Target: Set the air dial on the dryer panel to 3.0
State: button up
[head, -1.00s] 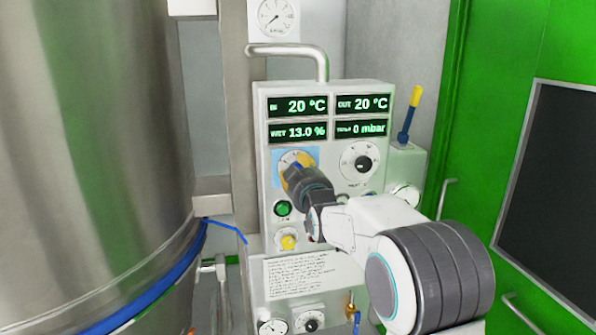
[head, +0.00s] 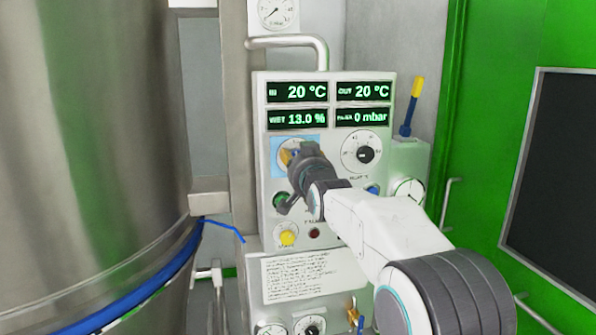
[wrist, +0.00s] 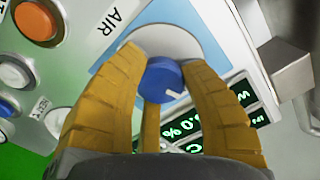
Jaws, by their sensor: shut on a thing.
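The dryer panel (head: 262,225) is a pale upright box facing me in the head view. Its air dial is a blue knob (wrist: 162,78) on a white disc (wrist: 190,42) with a light-blue surround, beside the label "AIR" in the wrist view. The knob's white pointer line faces the lower right there, toward the displays. My gripper (wrist: 160,70) is shut on the blue knob, with its yellow fingers around it. In the head view my gripper (head: 291,156) covers most of the dial, and I cannot read its scale numbers.
Green displays (head: 297,92) top the panel. A second dial with a black knob (head: 365,155) is to the right. A green button (head: 281,200), partly hidden, and a yellow button (head: 288,238) are below. A large steel vessel (head: 90,150) stands at the left.

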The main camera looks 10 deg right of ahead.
jog(key=m+b, duration=0.1)
jog(key=m, duration=0.1)
jog(key=m+b, duration=0.1)
jog(key=shift+r+m, duration=0.2)
jog(key=shift+m, duration=0.2)
jog(key=m+b, duration=0.2)
jog(key=m, duration=0.2)
jog(key=m+b, duration=0.1)
jog(key=m, duration=0.3)
jog(key=shift+m+b, duration=0.4)
jog(key=shift+m, duration=1.4)
jog(key=o, duration=0.8)
jog(key=shift+d, duration=0.1)
jog(key=shift+c, duration=0.2)
jog(key=o, duration=0.4)
jog(key=shift+f, duration=0.2)
jog(key=shift+o, duration=0.2)
jog(key=shift+s, duration=0.1)
